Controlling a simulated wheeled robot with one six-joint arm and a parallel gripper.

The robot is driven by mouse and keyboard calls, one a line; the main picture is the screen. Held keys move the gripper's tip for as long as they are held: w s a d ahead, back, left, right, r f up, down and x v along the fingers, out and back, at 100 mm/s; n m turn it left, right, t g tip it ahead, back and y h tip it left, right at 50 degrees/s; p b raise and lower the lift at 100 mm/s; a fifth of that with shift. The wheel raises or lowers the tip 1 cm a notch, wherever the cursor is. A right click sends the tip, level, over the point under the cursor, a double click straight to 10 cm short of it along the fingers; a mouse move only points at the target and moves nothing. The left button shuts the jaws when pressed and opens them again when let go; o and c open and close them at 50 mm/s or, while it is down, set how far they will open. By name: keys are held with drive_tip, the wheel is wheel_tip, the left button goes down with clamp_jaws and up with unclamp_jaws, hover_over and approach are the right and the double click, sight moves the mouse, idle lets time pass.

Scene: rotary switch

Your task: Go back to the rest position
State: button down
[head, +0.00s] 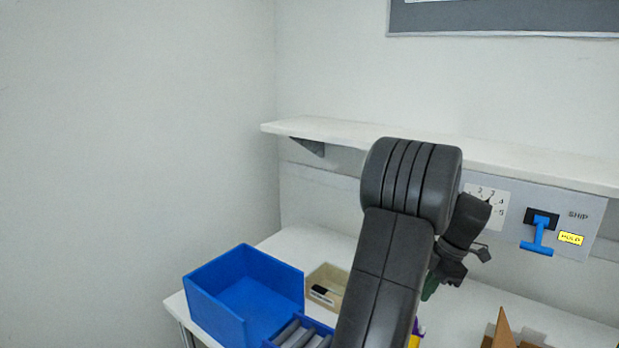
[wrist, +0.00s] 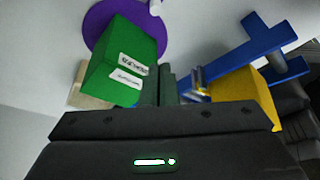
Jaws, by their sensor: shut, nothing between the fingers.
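My arm rises through the middle of the head view and bends over at the top. My gripper (head: 467,262) hangs at its end, in front of the wall panel (head: 581,214) and above the table. The gripper is shut with nothing held. In the wrist view its fingers (wrist: 168,85) show beyond the dark gripper body, between a green box and blue parts. The panel's numbered dial plate (head: 484,195) is partly hidden behind my gripper, and its knob cannot be made out. Right of it, a blue T-shaped handle (head: 538,236) points down beside a yellow label.
A white shelf (head: 330,130) runs above the panel. On the table stand a blue bin (head: 222,300), a beige box (head: 327,285) and cardboard pieces (head: 503,333). The wrist view shows a green box (wrist: 115,65), a purple disc (wrist: 100,22), a blue cross-shaped piece (wrist: 260,48) and a yellow block (wrist: 254,92).

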wheel_tip(320, 180, down, 8)
drive_tip(key=shift+f, duration=0.1)
drive_tip(key=shift+s+a+f+p, duration=0.15)
drive_tip(key=shift+f+p, duration=0.1)
drive_tip(key=shift+p, duration=0.2)
drive_tip(key=shift+s+a+m, duration=0.2)
drive_tip(key=shift+a+m, duration=0.05)
drive_tip(key=shift+m, duration=0.45)
drive_tip(key=shift+s+a+r+t+p, duration=0.3)
drive_tip(key=shift+s+a+p, duration=0.25)
drive_tip(key=shift+p, duration=0.3)
drive_tip(key=a+m+p, duration=0.1)
drive_tip(key=m+p, duration=0.1)
drive_tip(key=shift+s+a+f+m+t, duration=0.15)
drive_tip(key=shift+s+a+m+t, duration=0.15)
drive_tip(key=shift+a+m+t, duration=0.1)
drive_tip(key=shift+s+a+p, duration=0.1)
drive_tip(key=shift+a+p, duration=0.15)
drive_tip(key=shift+p, duration=0.2)
drive_tip(key=shift+a+f+p, duration=0.2)
drive_tip(key=shift+a+p, duration=0.2)
drive_tip(key=shift+p, duration=0.15)
drive_tip(key=shift+s, duration=0.15)
